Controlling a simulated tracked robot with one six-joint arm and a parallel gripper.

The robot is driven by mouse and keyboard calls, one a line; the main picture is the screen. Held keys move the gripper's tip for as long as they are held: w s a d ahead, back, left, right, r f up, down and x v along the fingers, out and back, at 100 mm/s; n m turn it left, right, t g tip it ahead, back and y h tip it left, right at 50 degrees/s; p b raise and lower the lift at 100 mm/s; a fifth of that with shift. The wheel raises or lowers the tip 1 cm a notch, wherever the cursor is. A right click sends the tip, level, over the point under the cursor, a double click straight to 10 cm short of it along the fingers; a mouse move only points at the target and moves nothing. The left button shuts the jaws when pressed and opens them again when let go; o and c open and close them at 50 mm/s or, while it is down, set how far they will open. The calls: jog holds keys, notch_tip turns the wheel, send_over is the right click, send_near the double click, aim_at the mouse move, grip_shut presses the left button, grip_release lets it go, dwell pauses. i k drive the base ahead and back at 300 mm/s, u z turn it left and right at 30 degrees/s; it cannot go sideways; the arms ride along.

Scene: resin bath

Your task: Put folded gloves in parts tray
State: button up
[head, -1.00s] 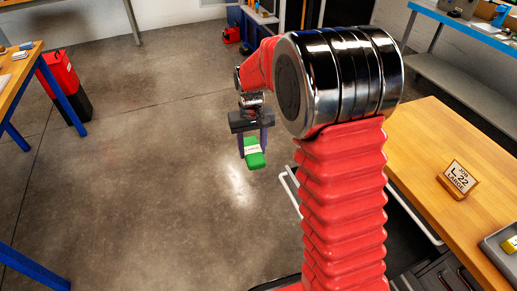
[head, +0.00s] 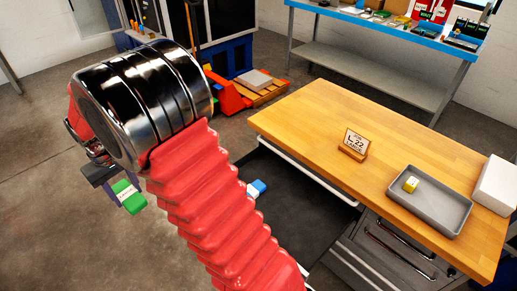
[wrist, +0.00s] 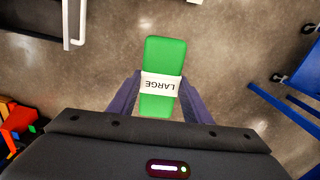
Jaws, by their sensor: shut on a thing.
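The folded gloves (head: 127,196) are a green bundle with a white band. In the wrist view the bundle (wrist: 164,65) shows the word LARGE on its band. My gripper (head: 120,200) is shut on them and holds them in the air over the concrete floor, left of the workbench. In the wrist view its fingers (wrist: 161,98) stand on both sides of the bundle. A grey tray (head: 430,202), which looks like the parts tray, lies on the wooden bench at the right, apart from my gripper. A small yellow block (head: 411,184) lies in it.
The wooden workbench (head: 330,110) has a sign (head: 355,143) reading L-22 left of the tray and a white box (head: 496,185) at its right edge. A blue shelf with goods (head: 400,20) stands behind.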

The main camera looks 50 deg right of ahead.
aim_at(442, 210)
jog(key=u, duration=0.2)
jog(key=k, duration=1.9)
jog(key=z, duration=0.45)
jog(key=i, duration=0.4)
jog(key=z, duration=0.35)
